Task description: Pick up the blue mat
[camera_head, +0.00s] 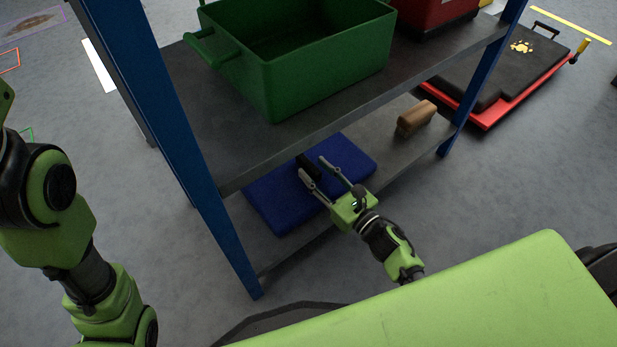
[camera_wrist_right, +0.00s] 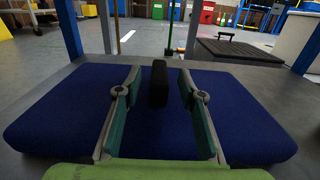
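The blue mat (camera_head: 272,200) lies flat on the lower shelf and fills much of the right wrist view (camera_wrist_right: 60,115). A black upright block, like a handle (camera_head: 308,165), stands on its middle; it shows in the wrist view (camera_wrist_right: 158,84). My right gripper (camera_head: 312,167) is open and low over the mat, with its two fingers apart. In the wrist view the black handle appears between the fingertips (camera_wrist_right: 160,74), with gaps on both sides. I cannot tell how far it reaches between them. My left arm shows at the left; its gripper is out of view.
The upper shelf (camera_head: 225,165) hangs above the mat, carrying a green crate (camera_head: 325,70) and a red box (camera_head: 436,14). A brown block (camera_head: 416,118) sits right of the mat. Blue posts (camera_head: 215,230) flank the shelves. A red and black platform (camera_head: 495,90) stands beyond.

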